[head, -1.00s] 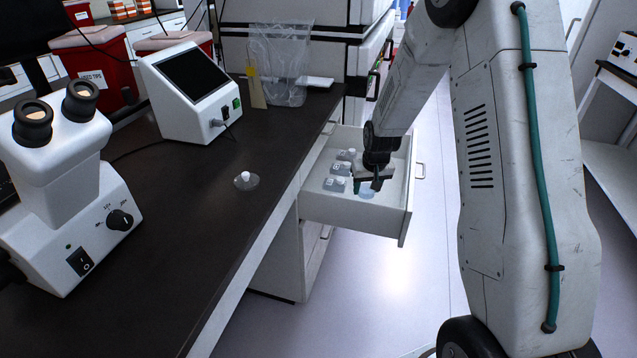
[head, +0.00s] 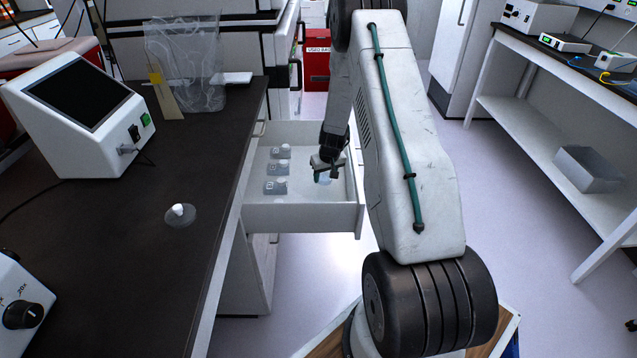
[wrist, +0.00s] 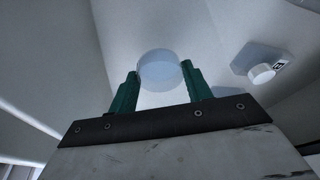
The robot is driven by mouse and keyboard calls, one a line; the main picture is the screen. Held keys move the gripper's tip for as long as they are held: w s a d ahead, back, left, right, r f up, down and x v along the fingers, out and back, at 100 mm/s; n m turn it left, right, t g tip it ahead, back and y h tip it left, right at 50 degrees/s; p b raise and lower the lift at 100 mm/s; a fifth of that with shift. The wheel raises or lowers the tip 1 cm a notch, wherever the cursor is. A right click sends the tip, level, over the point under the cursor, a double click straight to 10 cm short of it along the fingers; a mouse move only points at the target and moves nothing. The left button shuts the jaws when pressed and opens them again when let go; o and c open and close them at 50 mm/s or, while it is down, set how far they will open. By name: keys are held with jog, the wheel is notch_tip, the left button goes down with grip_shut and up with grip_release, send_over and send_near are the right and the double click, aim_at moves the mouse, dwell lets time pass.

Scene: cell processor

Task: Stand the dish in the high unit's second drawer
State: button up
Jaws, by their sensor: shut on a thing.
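The dish (wrist: 160,72) is a small round, pale blue, translucent disc between my green fingertips in the wrist view. In the head view it is a pale patch (head: 325,180) just under the fingers. My gripper (head: 327,170) is shut on the dish and points down inside the open white drawer (head: 300,217), right of its middle. I cannot tell whether the dish touches the drawer floor. The drawer slides out of a white unit beside the dark bench. Its left part holds several flat clear flasks (head: 275,187) with white caps; one flask (wrist: 262,62) shows at right in the wrist view.
On the dark bench (head: 130,270) lie a clear round piece with a white knob (head: 180,214), a white screen device (head: 85,105) and a clear bag (head: 188,65) at the back. A white shelf table (head: 530,120) stands at right, with open floor between.

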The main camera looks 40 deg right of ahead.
aim_at(325, 181)
jog(key=shift+f, duration=1.95)
jog(key=shift+f, duration=0.1)
jog(key=o, duration=1.4)
